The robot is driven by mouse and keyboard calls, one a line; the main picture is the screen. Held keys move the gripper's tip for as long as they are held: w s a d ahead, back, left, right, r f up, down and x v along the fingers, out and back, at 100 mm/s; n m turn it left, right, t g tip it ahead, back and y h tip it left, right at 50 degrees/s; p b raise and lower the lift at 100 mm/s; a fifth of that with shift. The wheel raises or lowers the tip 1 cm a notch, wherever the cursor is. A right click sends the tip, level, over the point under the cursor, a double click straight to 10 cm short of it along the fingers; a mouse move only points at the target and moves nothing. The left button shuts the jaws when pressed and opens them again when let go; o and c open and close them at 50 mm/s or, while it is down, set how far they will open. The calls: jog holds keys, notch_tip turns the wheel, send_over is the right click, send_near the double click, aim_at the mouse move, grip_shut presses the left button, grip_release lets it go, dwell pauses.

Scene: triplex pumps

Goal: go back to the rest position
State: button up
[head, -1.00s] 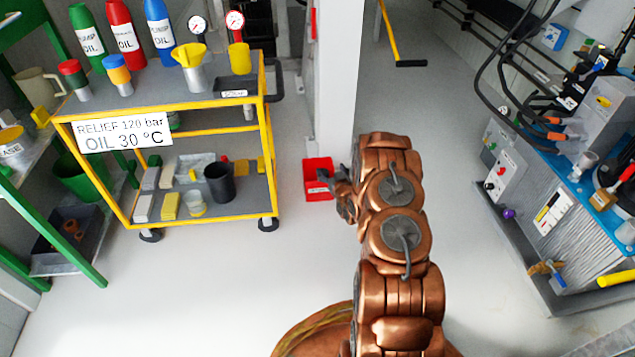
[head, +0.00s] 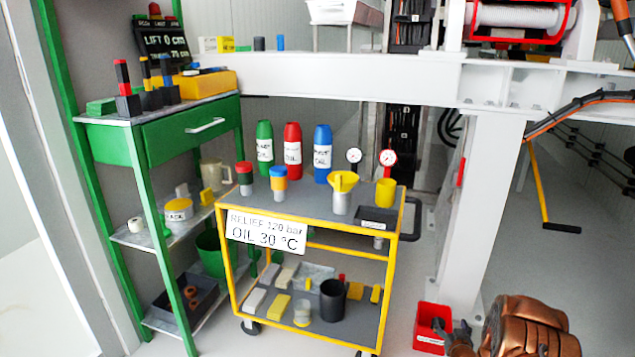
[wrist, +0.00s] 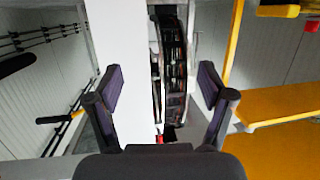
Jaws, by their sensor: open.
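My gripper (wrist: 160,90) shows in the wrist view with its two dark fingers spread wide apart and nothing between them. Beyond the fingers stand a white post (wrist: 122,40) and a dark rack of equipment. In the head view my copper-coloured arm is at the bottom right, and my gripper (head: 450,338) is only partly in frame there, low in front of the red bin (head: 432,322). No object is held.
A yellow-framed cart (head: 225,262) with oil bottles and gauges stands left of my arm. A green workbench (head: 110,150) is further left. A white frame post (head: 478,200) rises behind my arm. Bare floor (head: 560,260) shows at the right.

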jog(key=a+r+n+g+y+p, duration=0.1)
jog(key=a+r+g+p, duration=0.3)
jog(key=r, duration=0.6)
jog(key=a+r+p, duration=0.1)
jog(key=r+p, duration=0.5)
jog(key=r, duration=0.4)
jog(key=s+a+r+g+p, duration=0.1)
jog(key=s+a+r+p, duration=0.15)
jog(key=r, duration=0.35)
jog(key=s+a+r+g+p, duration=0.1)
jog(key=s+a+r+p, duration=0.1)
jog(key=a+r+p, duration=0.3)
jog(key=s+r+g+p, duration=0.2)
jog(key=r+p, duration=0.1)
jog(key=r, duration=0.5)
jog(key=s+a+r+g+y+p, duration=0.1)
jog(key=s+a+r+g+p, duration=0.2)
jog(key=s+r, duration=0.9)
jog(key=s+a+r+n+g+y+p, duration=0.1)
jog(key=s+a+r+g+p, duration=0.2)
jog(key=s+a+r+p, duration=0.6)
jog(key=s+a+r+g+p, duration=0.2)
jog(key=s+a+r+p, duration=0.4)
jog(key=s+r+p, duration=0.4)
jog(key=s+r, duration=0.6)
jog(key=s, duration=0.5)
jog(key=shift+s+r+n+g+y, duration=0.2)
jog(key=shift+s+n+g+y, duration=0.1)
jog(key=shift+g+y, duration=0.1)
jog(key=shift+c, duration=0.4)
